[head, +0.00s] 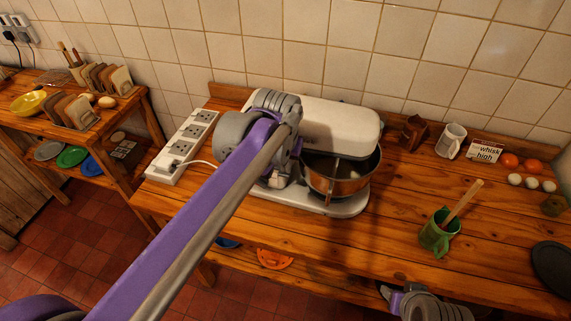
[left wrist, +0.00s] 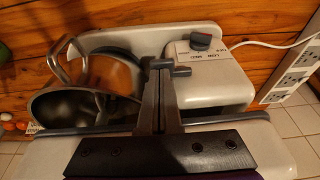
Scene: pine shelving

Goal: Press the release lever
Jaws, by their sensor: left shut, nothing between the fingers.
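The white stand mixer (head: 340,122) stands on the pine worktop with its metal bowl (head: 346,178) under the head. My left arm reaches across to the mixer's left side and hides part of it. In the left wrist view my left gripper (left wrist: 158,68) is shut and empty, its fingers over the mixer between bowl and control housing. A short grey bar (left wrist: 181,71), perhaps the release lever, shows right beside the fingertips; I cannot tell whether they touch. A dark knob (left wrist: 201,41) sits on the housing. My right gripper (head: 392,296) is partly in view at the bottom.
A white power strip (head: 184,147) lies left of the mixer, with a cable running to it. A tiled wall closes the back.

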